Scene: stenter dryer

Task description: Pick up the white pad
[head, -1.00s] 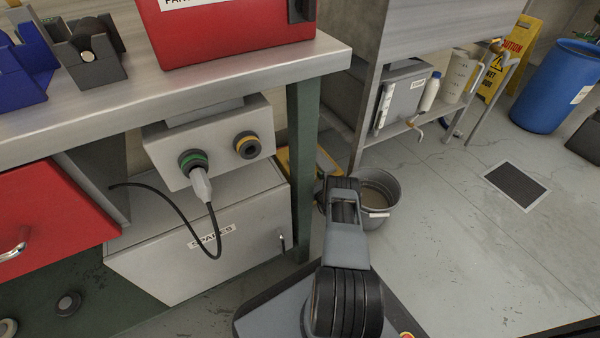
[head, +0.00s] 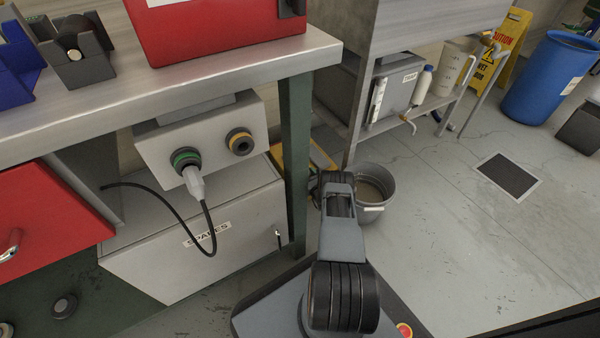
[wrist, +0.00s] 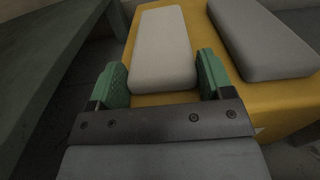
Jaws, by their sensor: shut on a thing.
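The white pad (wrist: 162,40) lies lengthwise on a yellow surface in the wrist view. My gripper (wrist: 162,64) has one green finger on each long side of the pad's near end and is shut on it. I see no clear gap between the pad and the yellow top (wrist: 205,55). In the head view my arm hides the gripper, and I cannot make out the white pad there.
A grey pad (wrist: 262,38) lies right of the white one. In the head view, a green bench leg (head: 296,165) stands close left of my arm. A grey bucket (head: 378,212) stands just right of it. Open floor lies further right.

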